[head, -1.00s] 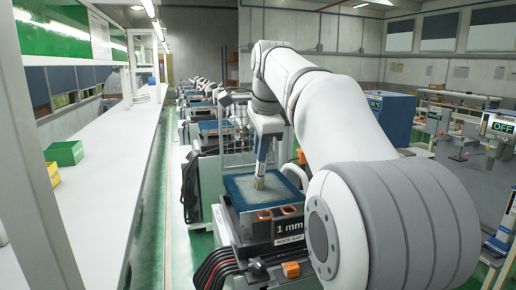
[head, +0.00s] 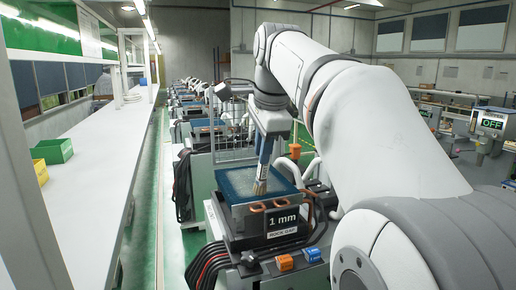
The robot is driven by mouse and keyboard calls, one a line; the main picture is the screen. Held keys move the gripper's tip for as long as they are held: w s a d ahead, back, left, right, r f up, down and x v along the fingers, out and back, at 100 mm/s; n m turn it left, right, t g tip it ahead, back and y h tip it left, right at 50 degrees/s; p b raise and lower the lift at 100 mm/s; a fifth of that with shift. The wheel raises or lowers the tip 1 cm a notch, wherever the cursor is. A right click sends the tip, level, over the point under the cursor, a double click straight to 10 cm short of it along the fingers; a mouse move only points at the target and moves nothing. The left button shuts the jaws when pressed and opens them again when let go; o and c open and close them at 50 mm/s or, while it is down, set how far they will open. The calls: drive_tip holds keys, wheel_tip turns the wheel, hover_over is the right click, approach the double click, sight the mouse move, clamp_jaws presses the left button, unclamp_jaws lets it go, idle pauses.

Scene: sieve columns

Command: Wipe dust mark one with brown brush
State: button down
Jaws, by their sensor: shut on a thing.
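My gripper (head: 266,150) is shut on the brush and points down over the sieve. The brush (head: 260,180) has a pale body and brown bristles at its lower end. It is slightly tilted, with its bristles at the right part of the blue sieve (head: 236,184); I cannot tell whether they touch the mesh. The sieve sits on a column with a "1 mm" sign (head: 283,220) and a "ROCK SALT" label below. A dust mark cannot be made out clearly on the mesh at this size.
A long white bench (head: 95,170) runs along the left, with a green bin (head: 53,151) and a yellow bin (head: 40,170) on it. More columns stand in a row behind.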

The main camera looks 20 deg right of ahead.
drive_tip(key=w+a+p, duration=0.1)
drive_tip(key=w+p, duration=0.5)
drive_tip(key=w, duration=0.9)
drive_tip(key=shift+a, duration=0.15)
idle(1.3)
drive_tip(key=shift+r, duration=0.15)
drive_tip(key=shift+r, duration=2.95)
